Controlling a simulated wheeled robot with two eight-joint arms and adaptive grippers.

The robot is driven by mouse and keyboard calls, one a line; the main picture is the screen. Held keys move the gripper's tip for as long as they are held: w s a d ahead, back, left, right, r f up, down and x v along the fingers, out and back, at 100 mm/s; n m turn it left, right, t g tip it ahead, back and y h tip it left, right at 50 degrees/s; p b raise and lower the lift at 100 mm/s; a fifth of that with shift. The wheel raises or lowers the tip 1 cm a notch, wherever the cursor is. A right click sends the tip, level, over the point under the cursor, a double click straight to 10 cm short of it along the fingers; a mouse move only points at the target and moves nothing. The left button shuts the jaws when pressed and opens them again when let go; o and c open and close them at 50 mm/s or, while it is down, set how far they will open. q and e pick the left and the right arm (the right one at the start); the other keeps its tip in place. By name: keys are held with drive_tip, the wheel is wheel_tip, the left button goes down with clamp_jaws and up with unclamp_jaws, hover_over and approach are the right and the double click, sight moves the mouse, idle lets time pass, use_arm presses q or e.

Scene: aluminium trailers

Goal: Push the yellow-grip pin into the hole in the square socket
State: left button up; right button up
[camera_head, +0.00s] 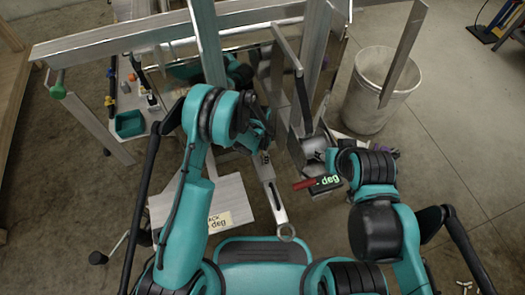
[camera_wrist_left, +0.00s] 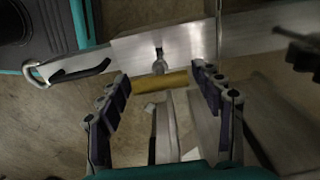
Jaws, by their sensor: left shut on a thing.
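In the left wrist view my left gripper (camera_wrist_left: 160,82) is shut on the yellow grip of the pin (camera_wrist_left: 174,81), which lies crosswise between the fingertips. The pin's metal shank (camera_wrist_left: 159,65) points away from the gripper at a dark hole in the square metal socket (camera_wrist_left: 192,42). The shank's end is at the hole's edge; I cannot tell whether it has entered. In the head view my left gripper (camera_head: 263,130) is mostly hidden among the trailer bars. My right arm bends inward at the right, and its fingers cannot be made out.
A drawbar with a ring end (camera_head: 285,231) points towards me. A digital readout with green "deg" (camera_head: 326,181) is beside my right arm. A white bucket (camera_head: 365,108) stands at the right. A table at the left holds a teal tray (camera_head: 129,123). Metal rails crowd the middle; open floor lies far right.

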use_arm(q)
drive_tip(key=shift+f, duration=2.95)
drive_tip(key=shift+r, duration=0.15)
drive_tip(key=shift+r+p, duration=1.25)
drive_tip(key=shift+r, duration=1.65)
drive_tip(key=shift+b, duration=0.85)
drive_tip(key=shift+f+b, duration=0.4)
drive_tip(key=shift+f, duration=0.75)
drive_tip(key=shift+f, duration=0.6)
